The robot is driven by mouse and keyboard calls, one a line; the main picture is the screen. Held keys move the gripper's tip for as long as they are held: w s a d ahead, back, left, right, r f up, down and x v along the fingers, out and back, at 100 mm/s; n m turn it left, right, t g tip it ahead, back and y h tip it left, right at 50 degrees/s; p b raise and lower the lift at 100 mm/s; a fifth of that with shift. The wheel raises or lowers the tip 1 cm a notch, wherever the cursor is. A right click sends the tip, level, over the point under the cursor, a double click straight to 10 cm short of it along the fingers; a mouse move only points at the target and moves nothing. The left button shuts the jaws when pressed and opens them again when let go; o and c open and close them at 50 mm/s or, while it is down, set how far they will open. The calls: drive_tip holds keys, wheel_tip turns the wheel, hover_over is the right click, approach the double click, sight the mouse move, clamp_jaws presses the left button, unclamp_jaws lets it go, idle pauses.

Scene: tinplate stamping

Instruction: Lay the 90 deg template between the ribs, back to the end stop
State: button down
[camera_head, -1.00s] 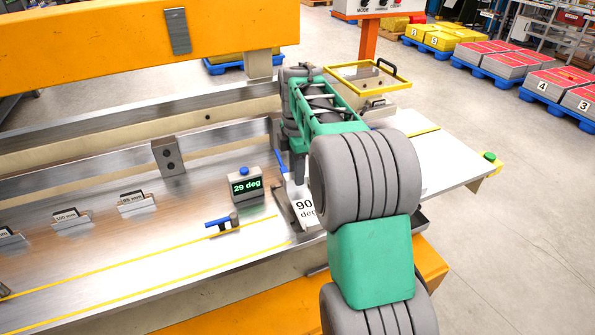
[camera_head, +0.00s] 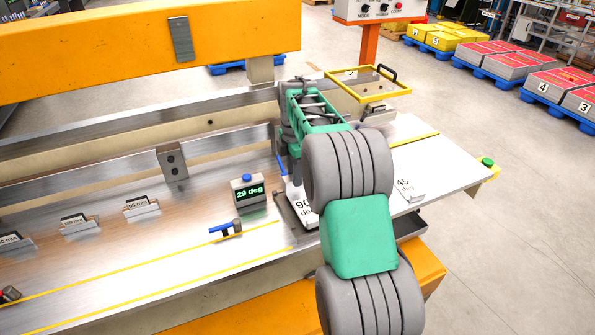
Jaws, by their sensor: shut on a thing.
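The 90 deg template (camera_head: 302,204) is a pale plate with black lettering at the right end of the steel bed, partly hidden behind my arm. A dark rib-like strip (camera_head: 291,212) runs along its left side; I cannot see its right side. My gripper (camera_head: 297,172) points down at the template's far end and is shut on it, though its fingertips are mostly hidden by my arm. A narrow blue piece (camera_head: 281,164) shows just left of my gripper. I cannot tell which part is the end stop, or whether the template touches it.
A 45 deg template (camera_head: 405,190) lies on the pale table at right. A steel block (camera_head: 172,162) is on the back rail. Small labelled pieces (camera_head: 142,207) stand farther left.

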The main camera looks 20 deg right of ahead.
drive_tip(key=shift+w, duration=0.2)
drive_tip(key=shift+f, duration=0.75)
drive_tip(key=shift+r, duration=0.1)
idle(0.5)
drive_tip(key=shift+s, duration=0.25)
idle(0.4)
drive_tip(key=c, duration=1)
unclamp_jaws()
wheel_tip(320, 180, up, 8)
drive_tip(key=shift+f+b, duration=0.2)
drive_tip(key=shift+b, duration=0.25)
